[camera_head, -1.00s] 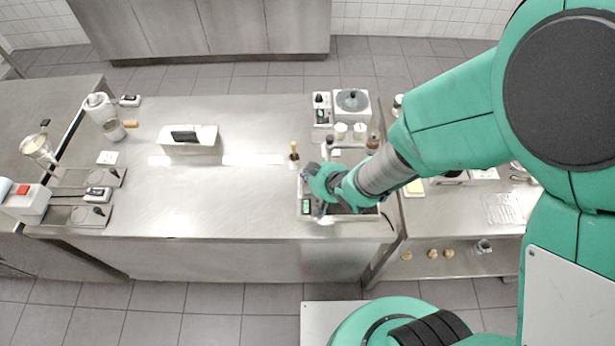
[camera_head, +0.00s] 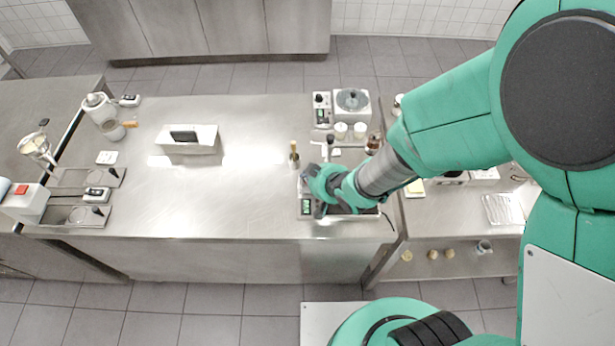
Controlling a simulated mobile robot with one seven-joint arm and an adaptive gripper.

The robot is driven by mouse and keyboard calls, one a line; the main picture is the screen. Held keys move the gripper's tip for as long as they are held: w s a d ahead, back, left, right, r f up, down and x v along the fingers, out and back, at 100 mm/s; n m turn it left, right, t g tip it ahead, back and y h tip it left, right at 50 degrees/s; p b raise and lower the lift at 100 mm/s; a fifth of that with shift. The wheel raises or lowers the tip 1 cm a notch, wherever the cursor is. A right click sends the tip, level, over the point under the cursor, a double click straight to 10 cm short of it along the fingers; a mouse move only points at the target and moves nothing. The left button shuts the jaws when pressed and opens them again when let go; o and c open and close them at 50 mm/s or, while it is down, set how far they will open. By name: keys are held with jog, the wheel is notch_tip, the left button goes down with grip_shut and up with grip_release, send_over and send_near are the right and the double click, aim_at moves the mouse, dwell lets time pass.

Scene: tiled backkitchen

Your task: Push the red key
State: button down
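My gripper (camera_head: 319,208) is over the left part of a white device (camera_head: 340,216) with a small green display (camera_head: 306,207), near the front right of the steel bench. The gripper and wrist cover much of this device, and any key under them is hidden. I cannot tell whether the fingers touch it or whether they are open or shut. The only clear red patch is a red top (camera_head: 21,189) on a white box (camera_head: 28,205) at the far left, well apart from my gripper. I cannot tell whether it is a key.
A small brown bottle (camera_head: 294,153) stands just behind my gripper. A device with a round grey plate (camera_head: 352,100) and white jars (camera_head: 341,130) stand further back. A white box with a dark slot (camera_head: 188,140) is at the back left. The bench middle (camera_head: 220,195) is clear.

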jog(key=shift+r, duration=0.15)
jog(key=shift+r+p, duration=0.7)
dwell(0.3)
notch_tip(320, 180, up, 6)
jog(key=p, duration=0.5)
dwell(0.7)
